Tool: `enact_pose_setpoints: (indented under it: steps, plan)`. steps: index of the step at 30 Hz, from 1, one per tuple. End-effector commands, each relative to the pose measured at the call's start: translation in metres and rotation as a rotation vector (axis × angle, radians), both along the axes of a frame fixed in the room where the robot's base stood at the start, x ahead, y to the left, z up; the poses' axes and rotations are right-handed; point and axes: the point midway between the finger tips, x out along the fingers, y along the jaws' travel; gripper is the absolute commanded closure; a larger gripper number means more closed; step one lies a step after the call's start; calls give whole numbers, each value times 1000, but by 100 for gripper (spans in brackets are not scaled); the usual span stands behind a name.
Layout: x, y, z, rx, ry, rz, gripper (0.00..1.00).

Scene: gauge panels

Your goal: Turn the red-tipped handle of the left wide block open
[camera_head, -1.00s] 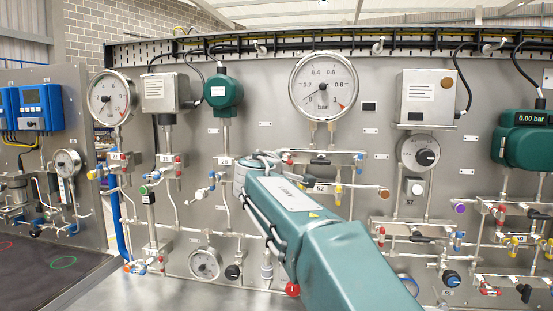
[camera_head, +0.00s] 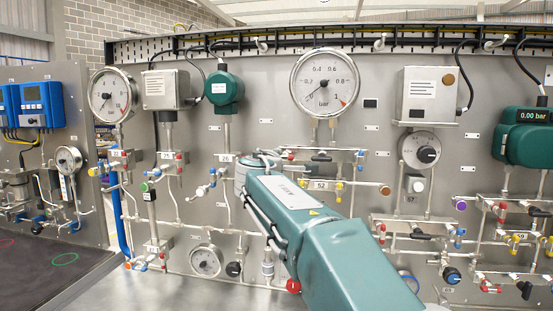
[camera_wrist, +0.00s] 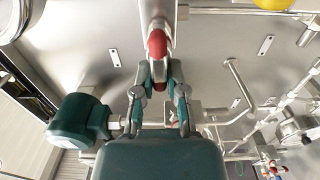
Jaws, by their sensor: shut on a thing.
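In the wrist view, the two fingers of my gripper (camera_wrist: 157,76) are shut on the red-tipped handle (camera_wrist: 156,45), one on each side of its red end. The handle joins a metal block (camera_wrist: 165,12) at the top of that view. In the head view, the left wide block (camera_head: 335,154) is below the large bar gauge, and a small red tip (camera_head: 288,156) shows at its left end. My green arm covers the area below and left of it, so my fingers cannot be made out there.
The large gauge (camera_head: 323,84) is above the block. A green round transmitter (camera_head: 223,90) is to the left; a similar green housing (camera_wrist: 78,122) is near my gripper in the wrist view. Thin pipes and small valves surround my arm. A white box (camera_head: 429,95) is to the right.

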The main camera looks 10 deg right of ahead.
Motion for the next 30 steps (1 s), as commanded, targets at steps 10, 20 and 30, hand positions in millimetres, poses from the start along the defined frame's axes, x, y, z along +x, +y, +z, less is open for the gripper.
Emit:
enact_pose_setpoints:
  steps: [10,20,30]
  plan:
    - [1,0,-4,0,8,-1,49]
    - [-20,10,-1,-1,4,3,49]
    - [-83,37,-4,-2,6,3,49]
